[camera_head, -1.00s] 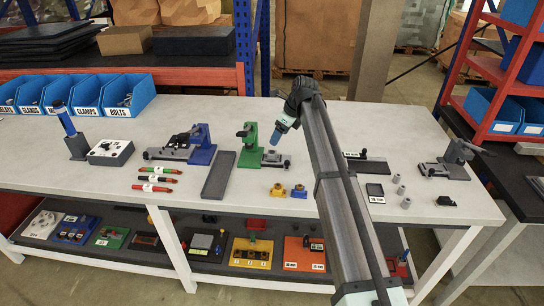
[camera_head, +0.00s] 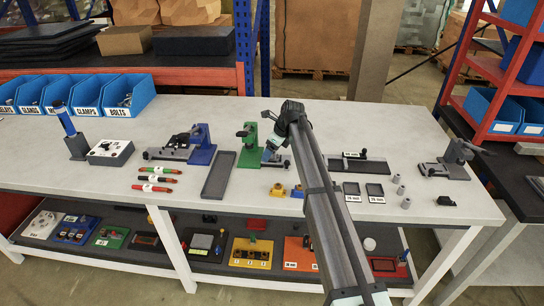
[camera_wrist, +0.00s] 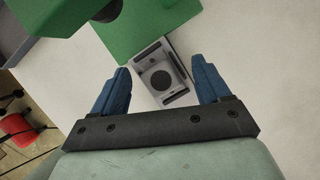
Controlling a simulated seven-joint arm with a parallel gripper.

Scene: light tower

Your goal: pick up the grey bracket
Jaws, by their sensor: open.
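A grey block with a dark round centre and dark slots, which looks like the grey bracket (camera_wrist: 159,78), lies beside the green fixture (camera_wrist: 160,22) in the wrist view. In the head view the green fixture (camera_head: 249,147) stands mid-table, with the grey part (camera_head: 281,162) at its right foot, partly hidden by my gripper. My gripper (camera_head: 268,155) points down over this part. In the wrist view its blue fingers (camera_wrist: 160,73) are apart, one to each side of the bracket, with nothing held. I cannot tell the exact height of the fingertips above it.
A blue fixture (camera_head: 201,145) and a dark grey tray (camera_head: 219,175) stand left of the green fixture. Yellow and blue small parts (camera_head: 278,190) lie in front. Two labelled square frames (camera_head: 375,192) and small grey cylinders lie to the right.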

